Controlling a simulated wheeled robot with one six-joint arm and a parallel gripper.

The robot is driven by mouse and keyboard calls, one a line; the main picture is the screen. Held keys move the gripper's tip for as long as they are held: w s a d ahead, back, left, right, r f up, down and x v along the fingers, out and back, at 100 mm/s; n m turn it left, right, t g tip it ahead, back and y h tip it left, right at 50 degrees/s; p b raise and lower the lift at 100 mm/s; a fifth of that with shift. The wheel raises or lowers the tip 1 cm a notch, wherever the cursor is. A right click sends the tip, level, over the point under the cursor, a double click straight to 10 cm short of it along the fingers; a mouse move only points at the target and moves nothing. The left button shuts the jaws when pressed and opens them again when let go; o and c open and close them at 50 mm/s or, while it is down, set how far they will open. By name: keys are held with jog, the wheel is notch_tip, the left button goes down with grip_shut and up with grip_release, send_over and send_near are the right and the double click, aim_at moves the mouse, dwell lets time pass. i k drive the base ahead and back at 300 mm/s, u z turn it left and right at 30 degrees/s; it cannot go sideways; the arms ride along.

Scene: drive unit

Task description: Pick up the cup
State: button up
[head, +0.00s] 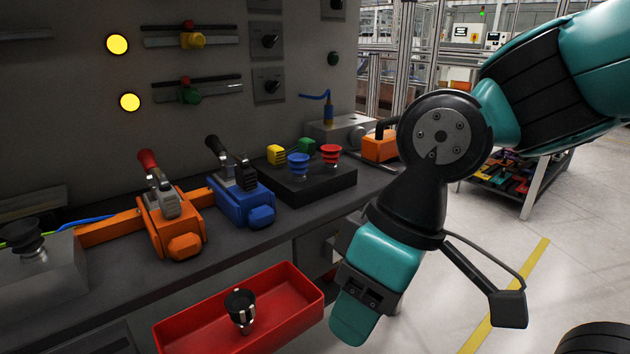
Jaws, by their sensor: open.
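Several suction-cup-like pieces are in view, and I cannot tell which one the task means. A black cup on a metal stem (240,308) stands in a red tray (300,287) at the bottom centre. A blue cup (298,163) and a red cup (330,155) sit on a black block (312,186) on the bench. Another black cup (25,238) stands on a grey block at the left edge. My gripper (354,316) points down to the right of the red tray, apart from all the cups. It looks empty; its fingertips are seen side-on and partly hidden.
Orange (178,233) and blue (243,200) clamp units stand on the grey bench. Yellow (276,154) and green (306,146) pieces share the black block. A panel with knobs and lights rises behind. Open floor with a yellow line (508,293) lies right.

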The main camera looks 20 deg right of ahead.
aim_at(298, 164)
jog(key=z, duration=0.3)
jog(key=i, duration=1)
jog(key=u, duration=0.25)
